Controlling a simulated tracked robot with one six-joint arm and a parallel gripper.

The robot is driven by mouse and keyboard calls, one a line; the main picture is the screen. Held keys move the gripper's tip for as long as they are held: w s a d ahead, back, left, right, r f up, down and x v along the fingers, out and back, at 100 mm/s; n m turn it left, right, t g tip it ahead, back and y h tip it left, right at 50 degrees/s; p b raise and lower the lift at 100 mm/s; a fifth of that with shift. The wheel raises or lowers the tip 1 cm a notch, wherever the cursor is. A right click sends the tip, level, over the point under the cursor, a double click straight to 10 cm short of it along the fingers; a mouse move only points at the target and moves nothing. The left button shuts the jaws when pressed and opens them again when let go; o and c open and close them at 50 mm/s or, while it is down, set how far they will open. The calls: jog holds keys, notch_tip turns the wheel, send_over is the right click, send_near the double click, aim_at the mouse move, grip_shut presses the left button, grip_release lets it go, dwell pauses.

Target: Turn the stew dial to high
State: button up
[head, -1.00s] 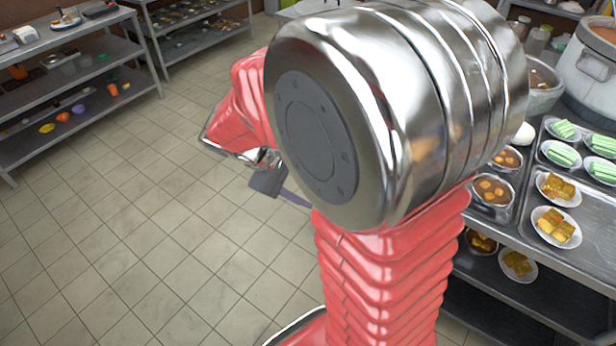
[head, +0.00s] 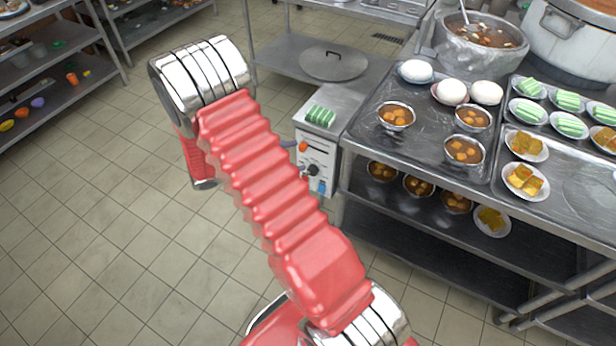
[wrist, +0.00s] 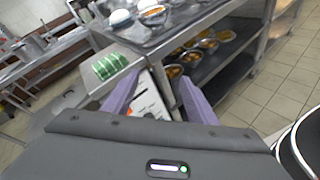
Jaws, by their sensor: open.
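A white control box (head: 316,162) with a black dial (head: 313,170), an orange-red knob (head: 303,147) and a blue part at its lower edge stands at the left end of the steel counter. Labels and the dial's setting are too small to read. In the wrist view, the white panel (wrist: 148,100) shows between the two purple fingers of my gripper (wrist: 154,74). The fingers are apart and nothing is held. They point toward the panel, and I cannot tell the remaining distance. In the head view my arm hides most of the gripper.
Green-striped food (head: 320,115) sits on top of the box. The counter (head: 372,140) holds bowls of stew, white buns, plates and a large stockpot (head: 575,45). A lower shelf (head: 440,225) holds more bowls. The tiled floor (head: 110,230) at left is clear.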

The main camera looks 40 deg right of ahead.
jog(key=w+d+f+n+t+h, duration=0.1)
jog(key=w+f+n+t+h, duration=0.15)
jog(key=f, duration=0.45)
jog(key=w+d+f+n+t+h, duration=0.1)
jog(key=f+n+t, duration=0.15)
jog(key=f, duration=0.35)
jog(key=n+t, duration=0.4)
jog(key=n, duration=0.3)
send_near(311, 173)
jog(key=v, duration=0.6)
jog(key=shift+s+d+r+y, duration=0.1)
jog(key=shift+d+r+y, duration=0.2)
jog(key=shift+r, duration=0.3)
jog(key=x, duration=1.3)
jog(key=shift+d+f, duration=0.1)
jog(key=shift+d, duration=0.25)
